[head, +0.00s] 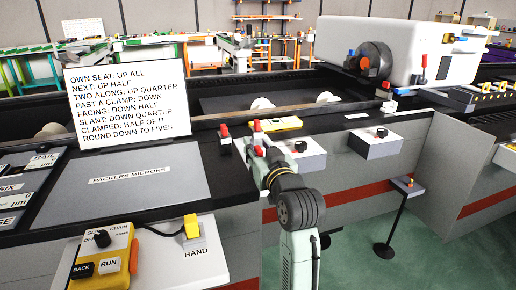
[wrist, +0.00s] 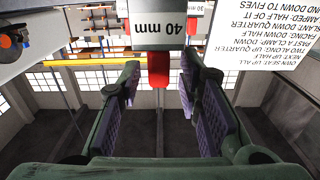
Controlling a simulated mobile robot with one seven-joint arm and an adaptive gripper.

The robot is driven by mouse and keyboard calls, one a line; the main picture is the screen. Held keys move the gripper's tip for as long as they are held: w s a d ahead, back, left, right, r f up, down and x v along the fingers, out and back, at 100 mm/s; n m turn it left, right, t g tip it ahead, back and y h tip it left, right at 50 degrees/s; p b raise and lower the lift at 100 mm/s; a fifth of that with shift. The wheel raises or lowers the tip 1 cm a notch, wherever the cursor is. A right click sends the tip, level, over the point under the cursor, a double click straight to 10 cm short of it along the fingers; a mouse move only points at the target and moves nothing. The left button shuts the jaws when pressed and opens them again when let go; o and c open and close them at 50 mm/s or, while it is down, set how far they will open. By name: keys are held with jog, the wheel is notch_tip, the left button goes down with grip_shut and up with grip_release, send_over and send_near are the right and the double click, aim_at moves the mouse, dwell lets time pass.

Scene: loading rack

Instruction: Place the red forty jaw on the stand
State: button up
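A jaw labelled "40 mm" (wrist: 165,32) shows upside down at the top of the wrist view, with a red part (wrist: 158,68) between my fingers. My gripper (head: 262,164) is open, with a gap on each side of the red part. In the head view, red-topped pieces stand near my gripper: one at the left (head: 225,134), one behind (head: 257,127) and one at its tip (head: 259,151). I cannot tell there which is the forty. A small grey-topped stand (head: 407,186) on a black pole is at the right, with a small item on top.
A sign (head: 127,98) and a grey packers plate (head: 135,183) are at the left. A large white machine (head: 395,50) is behind right.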

jog(key=b+v, duration=0.1)
jog(key=v, duration=1)
jog(key=shift+s+b, duration=0.25)
jog(key=shift+b, duration=0.05)
jog(key=shift+d, duration=0.1)
